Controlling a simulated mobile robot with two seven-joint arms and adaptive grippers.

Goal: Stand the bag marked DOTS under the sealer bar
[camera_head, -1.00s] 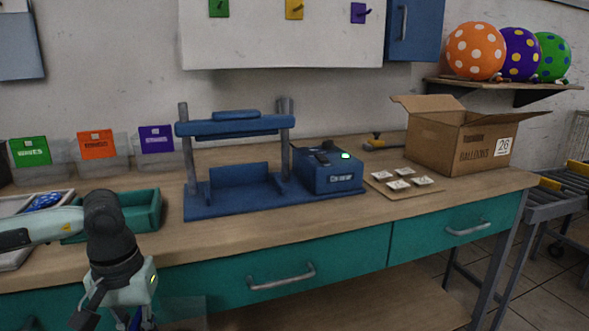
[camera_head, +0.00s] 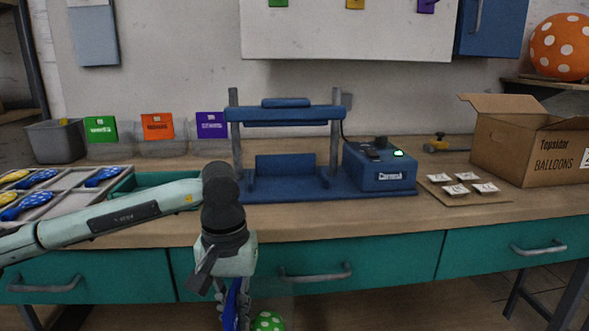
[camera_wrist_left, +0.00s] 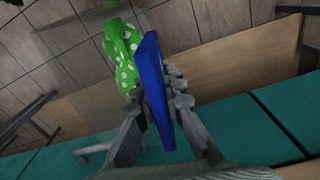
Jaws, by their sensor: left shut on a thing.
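My left gripper (camera_head: 235,318) is shut on the blue top strip (camera_wrist_left: 154,92) of a clear bag, low in front of the bench drawers. A green balloon with white dots (camera_wrist_left: 122,52) hangs beside the strip in the left wrist view; its lower part shows at the bottom of the head view (camera_head: 268,322). No lettering on the bag is readable. The blue sealer (camera_head: 300,192) stands on the bench beyond the gripper, its sealer bar (camera_head: 284,115) raised between two grey posts. The space under the bar is empty. My right gripper is out of view.
A blue control box (camera_head: 385,168) adjoins the sealer's right side. A card with several white packets (camera_head: 467,199) and an open cardboard box (camera_head: 530,150) stand further right. A teal tray (camera_head: 150,183) and a tray of balloons (camera_head: 60,198) lie left.

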